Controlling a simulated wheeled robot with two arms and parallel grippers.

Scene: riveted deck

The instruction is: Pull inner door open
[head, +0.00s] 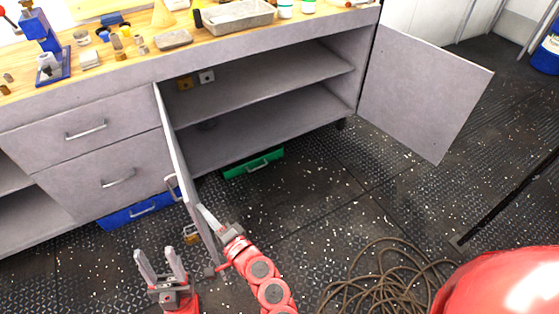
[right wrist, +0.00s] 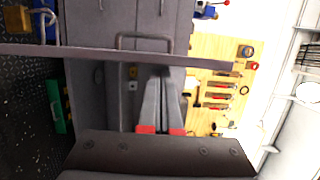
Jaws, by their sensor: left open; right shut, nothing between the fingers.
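The grey cabinet's left door (head: 178,165) stands ajar and shows nearly edge-on in the head view. In the right wrist view its edge (right wrist: 90,52) crosses the upper picture, with a bar handle (right wrist: 145,40) beyond it. The right door (head: 425,95) stands wide open. My right gripper (head: 206,216) is shut and empty at the inner side of the left door, close to its lower free end; contact cannot be told. Its fingers (right wrist: 163,103) point at the door edge in the wrist view. My left gripper (head: 160,257) is open and empty, in front of the door's outer side.
Two drawers (head: 75,145) sit left of the door. A blue case (head: 140,208) and a green case (head: 253,163) lie under the cabinet. A padlock (head: 192,235) shows by the door's bottom. Coiled cable (head: 375,280) lies on the floor at right. The cabinet shelves look mostly bare.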

